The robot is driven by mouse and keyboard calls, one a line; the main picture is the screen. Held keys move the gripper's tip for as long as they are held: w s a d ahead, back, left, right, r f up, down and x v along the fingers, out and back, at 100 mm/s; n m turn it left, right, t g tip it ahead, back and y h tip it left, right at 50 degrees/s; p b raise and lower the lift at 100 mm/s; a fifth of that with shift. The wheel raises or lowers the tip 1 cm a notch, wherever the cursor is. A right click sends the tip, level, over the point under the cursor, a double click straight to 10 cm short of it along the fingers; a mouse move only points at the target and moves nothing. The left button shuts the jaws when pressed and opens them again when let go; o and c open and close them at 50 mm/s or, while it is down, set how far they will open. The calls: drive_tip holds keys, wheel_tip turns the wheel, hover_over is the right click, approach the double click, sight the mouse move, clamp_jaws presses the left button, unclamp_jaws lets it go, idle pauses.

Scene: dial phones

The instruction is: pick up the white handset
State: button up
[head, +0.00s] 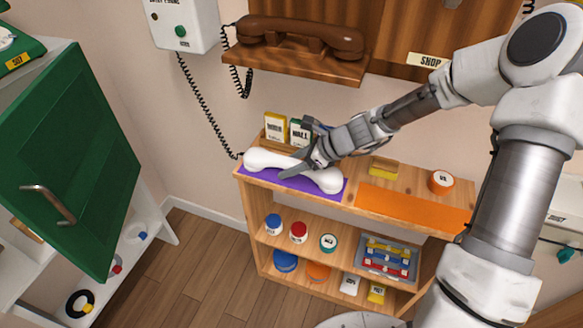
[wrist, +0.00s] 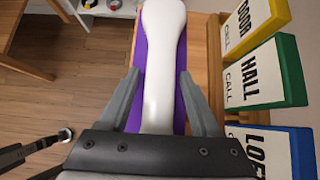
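The white handset (head: 262,160) lies lengthwise on a purple mat (head: 297,184) on top of the wooden shelf unit. Its coiled cord runs from its left end up to a white wall box. My gripper (head: 298,171) is at the middle of the handset, coming from the back right and covering part of it. In the wrist view, the handset (wrist: 163,50) runs between the two fingers of my gripper (wrist: 159,76). The fingers are spread, with purple mat showing between the handset and the left finger. The near end of the handset is hidden by the gripper body.
Upright cards, "DOOR" (wrist: 252,22), "HALL" (wrist: 262,72) and another (wrist: 270,150), stand close beside the gripper. A brown handset (head: 300,36) rests on a wall shelf above. An orange mat (head: 412,206) lies to the right. A green door (head: 75,165) stands open at left.

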clamp_jaws()
idle(0.3)
drive_tip(key=shift+r, duration=0.5)
wheel_tip(320, 180, up, 3)
drive_tip(key=shift+r+p, duration=0.15)
drive_tip(key=shift+p, duration=0.95)
drive_tip(key=s+d, duration=0.2)
drive_tip(key=d, duration=0.3)
drive_tip(key=s+d+p, duration=0.1)
drive_tip(key=s+d, duration=0.1)
drive_tip(key=d, duration=0.4)
drive_tip(key=s+d+p, duration=0.1)
drive_tip(key=s+d, duration=0.1)
drive_tip(key=d, duration=0.3)
drive_tip(key=shift+d+f, duration=0.35)
drive_tip(key=shift+s+d, duration=0.15)
drive_tip(key=shift+s, duration=0.05)
